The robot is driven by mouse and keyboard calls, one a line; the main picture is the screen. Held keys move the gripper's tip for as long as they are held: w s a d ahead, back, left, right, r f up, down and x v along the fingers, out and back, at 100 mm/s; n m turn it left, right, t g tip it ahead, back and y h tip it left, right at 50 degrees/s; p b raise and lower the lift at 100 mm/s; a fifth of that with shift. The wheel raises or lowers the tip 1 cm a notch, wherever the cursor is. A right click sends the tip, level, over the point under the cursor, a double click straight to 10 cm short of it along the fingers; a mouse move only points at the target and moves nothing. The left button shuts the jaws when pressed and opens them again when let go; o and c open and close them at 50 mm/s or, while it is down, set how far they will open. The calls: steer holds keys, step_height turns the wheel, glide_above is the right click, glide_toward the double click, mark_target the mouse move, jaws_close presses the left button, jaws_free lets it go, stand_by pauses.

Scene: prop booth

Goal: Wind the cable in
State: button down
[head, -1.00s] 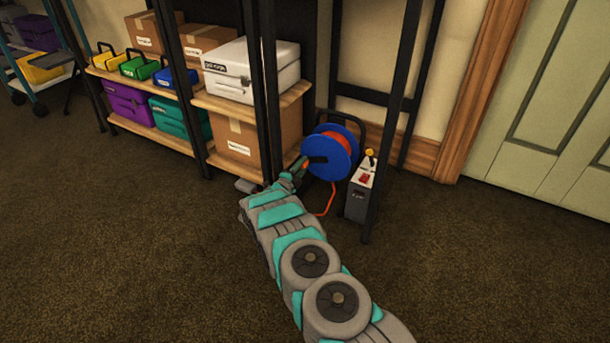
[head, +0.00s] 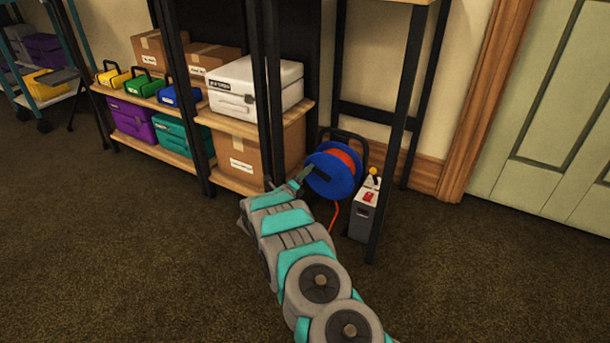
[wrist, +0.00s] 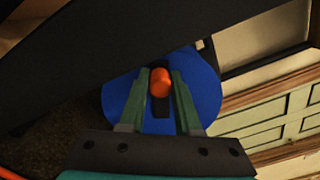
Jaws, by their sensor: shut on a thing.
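The cable reel (head: 328,178) is a blue drum with orange cable (head: 351,156) wound on it, in a black frame by the shelf's right end. A length of cable (head: 333,216) hangs from it to the floor. In the wrist view the blue drum face (wrist: 118,97) is straight ahead, with a black crank arm (wrist: 161,112) and an orange crank knob (wrist: 160,82). My gripper (wrist: 161,76) is shut on the knob, one green finger on each side. In the head view my gripper (head: 304,173) is at the drum's left side, and the knob is hidden.
A grey box (head: 363,215) with a red switch and yellow knob stands right of the reel. A black shelf post (head: 398,130) rises close by. Left are shelves with a white case (head: 253,84) and cartons (head: 245,160). The front carpet is open.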

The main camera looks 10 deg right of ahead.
steer(key=shift+d+r, duration=0.15)
stand_by(0.4)
steer(key=c, duration=0.6)
jaws_free()
steer(key=shift+s, duration=0.1)
steer(key=v, duration=0.7)
steer(key=shift+s+a+p, duration=0.2)
steer(key=shift+a+p, duration=0.1)
steer(key=shift+p, duration=0.05)
